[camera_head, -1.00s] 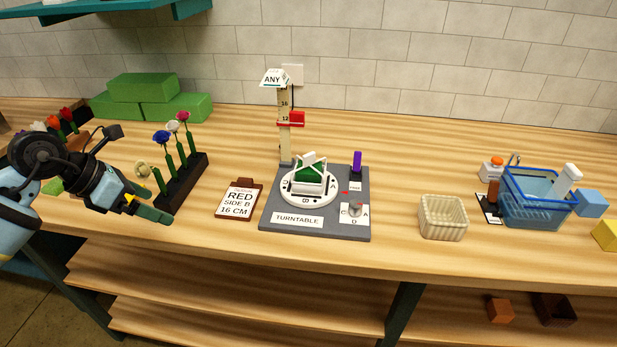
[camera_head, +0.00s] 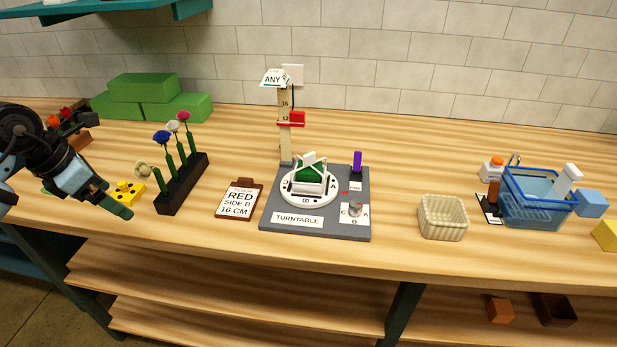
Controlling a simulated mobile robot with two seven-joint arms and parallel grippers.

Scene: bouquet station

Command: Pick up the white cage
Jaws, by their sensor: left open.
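The white cage (camera_head: 311,161) stands on the round white plate (camera_head: 309,197) of the grey turntable board (camera_head: 276,219), in the middle of the table. A green block (camera_head: 309,178) shows inside its white bars. My left gripper (camera_head: 116,206) is at the far left, over the table's front part, open and empty, well apart from the cage. My right gripper is not in view.
A dark rack with flowers (camera_head: 182,188) stands between my left gripper and the turntable. A brown sign (camera_head: 239,200) lies left of the board. A height post (camera_head: 285,135) rises behind it. A ribbed cream bin (camera_head: 443,218) and blue basket (camera_head: 538,199) stand right.

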